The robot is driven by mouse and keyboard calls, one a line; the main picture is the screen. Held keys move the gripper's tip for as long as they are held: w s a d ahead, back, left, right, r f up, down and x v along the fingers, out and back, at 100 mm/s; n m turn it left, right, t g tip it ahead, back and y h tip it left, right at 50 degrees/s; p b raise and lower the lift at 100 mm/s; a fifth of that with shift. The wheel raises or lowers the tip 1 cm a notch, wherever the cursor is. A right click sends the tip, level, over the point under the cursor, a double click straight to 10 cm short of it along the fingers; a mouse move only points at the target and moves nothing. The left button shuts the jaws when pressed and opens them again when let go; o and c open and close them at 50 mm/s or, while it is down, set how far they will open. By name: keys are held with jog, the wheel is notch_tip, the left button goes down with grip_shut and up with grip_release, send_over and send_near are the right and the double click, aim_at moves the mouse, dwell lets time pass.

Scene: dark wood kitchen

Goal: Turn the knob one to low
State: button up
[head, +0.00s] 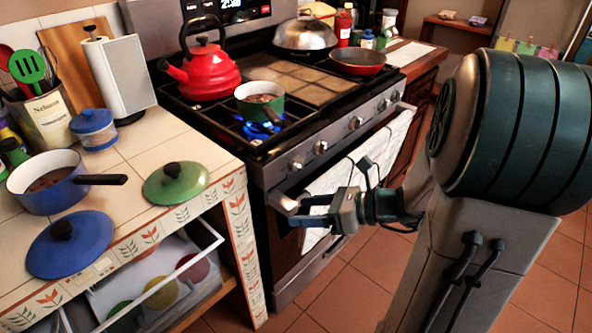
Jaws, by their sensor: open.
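The stove (262,152) has a row of several silver knobs along its front panel. The leftmost knob (297,164) is nearest to me, with another knob (320,147) just right of it. No knob label is readable, so I cannot tell which is knob one. A blue flame (260,129) burns under a small green pot (259,101) at the front left burner. My gripper (302,211) is open and empty in front of the oven, below the leftmost knobs and apart from them. Its fingers point left, near the left end of the oven handle (285,204).
White towels (340,182) hang on the oven handle, partly behind my gripper. A red kettle (208,72), a domed pan (305,37) and a red pan (358,61) stand on the stove. The tiled counter (135,160) juts out at left. The floor in front is clear.

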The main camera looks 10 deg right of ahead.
aim_at(298, 165)
jog(key=w+d+f+m+t+h+b, duration=0.1)
jog(key=w+d+f+m+t+b, duration=0.1)
jog(key=w+d+m+t, duration=0.25)
jog(key=w+d+f+m+t+h+b, duration=0.1)
jog(key=w+d+f+m+t, duration=0.1)
jog(key=d+m+t, duration=0.35)
jog(key=w+a+m+g+b, duration=0.1)
jog(key=w+a+b, duration=0.1)
jog(key=w+a, duration=0.5)
jog(key=w, duration=0.3)
jog(key=shift+w+m+g+h, duration=0.3)
jog(key=shift+w, duration=0.1)
jog(key=c, duration=0.9)
